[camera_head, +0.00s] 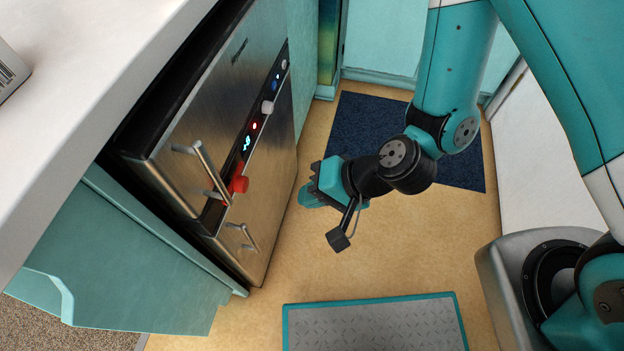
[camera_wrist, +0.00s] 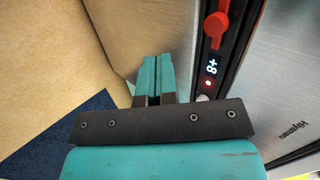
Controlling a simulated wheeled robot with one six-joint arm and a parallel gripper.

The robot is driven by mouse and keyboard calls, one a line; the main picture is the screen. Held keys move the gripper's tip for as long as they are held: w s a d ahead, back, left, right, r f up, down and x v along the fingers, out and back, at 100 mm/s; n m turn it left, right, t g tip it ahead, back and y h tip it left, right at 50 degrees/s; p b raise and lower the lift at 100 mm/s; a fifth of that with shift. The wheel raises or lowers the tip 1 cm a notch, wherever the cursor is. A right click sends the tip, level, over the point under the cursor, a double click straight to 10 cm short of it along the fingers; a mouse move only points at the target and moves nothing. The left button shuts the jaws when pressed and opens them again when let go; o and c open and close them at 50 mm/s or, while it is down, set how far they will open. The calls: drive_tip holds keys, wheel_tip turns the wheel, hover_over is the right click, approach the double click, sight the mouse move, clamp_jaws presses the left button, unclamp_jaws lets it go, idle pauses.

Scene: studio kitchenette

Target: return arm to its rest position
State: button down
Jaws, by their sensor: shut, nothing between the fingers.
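My gripper (camera_head: 310,196) hangs at the end of my teal and black arm, in the open space to the right of the steel appliance (camera_head: 262,195). In the head view its fingers point left toward the appliance front, and its tips are partly hidden by the gripper body. In the wrist view the two teal fingers (camera_wrist: 153,78) are together with nothing between them. The appliance's control strip, with a red knob (camera_wrist: 216,30) and a lit display, is to the right of the fingers. I cannot tell the exact gap to the appliance.
The appliance front has bar handles (camera_head: 205,172) and a red knob (camera_head: 238,184) sticking out. A white counter (camera_head: 85,75) is at upper left. A dark blue mat (camera_head: 365,122) lies on the tan floor (camera_head: 270,268). A white panel (camera_head: 530,160) stands at right.

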drive_tip(key=shift+d, duration=0.1)
wheel_tip(320, 180, up, 13)
drive_tip(key=w+d+n+g, duration=0.1)
drive_tip(key=n+g, duration=0.1)
drive_tip(key=n, duration=0.4)
drive_tip(key=s+d+r+n+h+p, duration=0.1)
drive_tip(key=s+d+r+n+h, duration=0.15)
drive_tip(key=d+r, duration=0.45)
drive_tip(key=s+d+r+n+h+p, duration=0.1)
drive_tip(key=s+d+r+h, duration=0.2)
drive_tip(key=d+r, duration=0.4)
wheel_tip(320, 180, up, 19)
drive_tip(key=a+p, duration=0.1)
drive_tip(key=p, duration=1.6)
drive_tip(key=shift+a+p, duration=0.3)
drive_tip(key=shift+p, duration=0.1)
drive_tip(key=shift+m+y, duration=0.25)
